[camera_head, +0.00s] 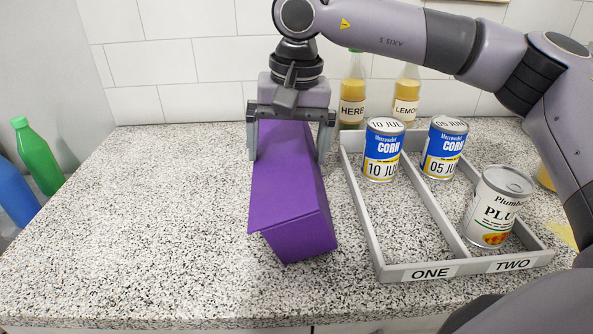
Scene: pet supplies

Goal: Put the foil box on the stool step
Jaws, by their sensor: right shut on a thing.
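A long purple box (288,195), the only box in view and with no readable label, is at the middle of the speckled counter. My right gripper (288,155) comes down from above at its far end, one finger on each long side, and is shut on it. The box's near end points toward me, slightly right. I cannot tell whether its underside touches the counter. The stool step is not in view. My left gripper is not in view.
Right of the box, a grey divided tray (362,220) marked ONE and TWO holds two corn cans (383,150) (444,148) and a plum can (496,206). Two bottles (353,95) (405,97) stand behind. A green bottle (38,160) is beyond the left edge. The counter's left side (150,220) is clear.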

